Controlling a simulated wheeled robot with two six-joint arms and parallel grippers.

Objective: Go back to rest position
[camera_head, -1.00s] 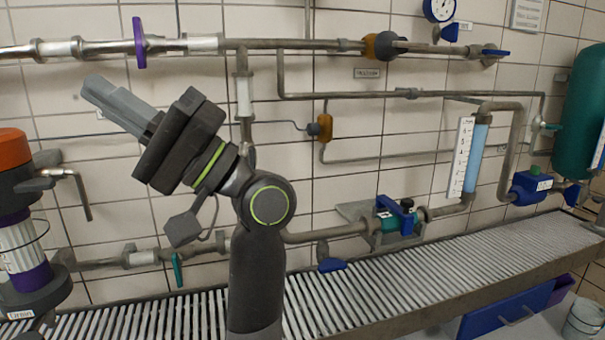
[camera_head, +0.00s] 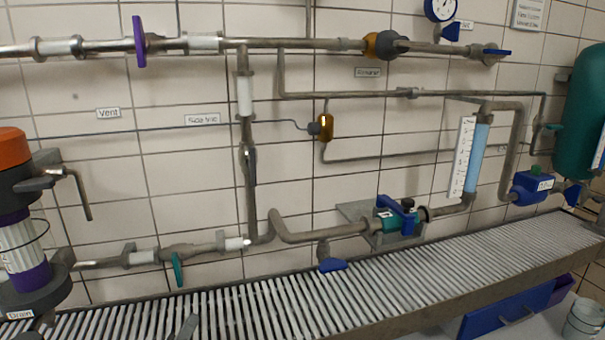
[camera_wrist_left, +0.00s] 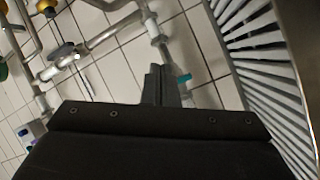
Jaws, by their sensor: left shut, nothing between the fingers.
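My left gripper (camera_wrist_left: 161,72) shows in the left wrist view with its two fingers together and nothing between them. In the head view only a small grey tip of it (camera_head: 186,328) shows at the bottom edge, in front of the slatted grating. The rest of my left arm is out of the head view. My right gripper is in neither view.
A long slatted grating (camera_head: 350,285) runs along the tiled wall under the pipes. A blue-handled pump (camera_head: 397,216), a purple wheel (camera_head: 139,43) and a teal lever (camera_head: 177,269) sit on the piping. An orange-topped filter (camera_head: 22,225) stands at left.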

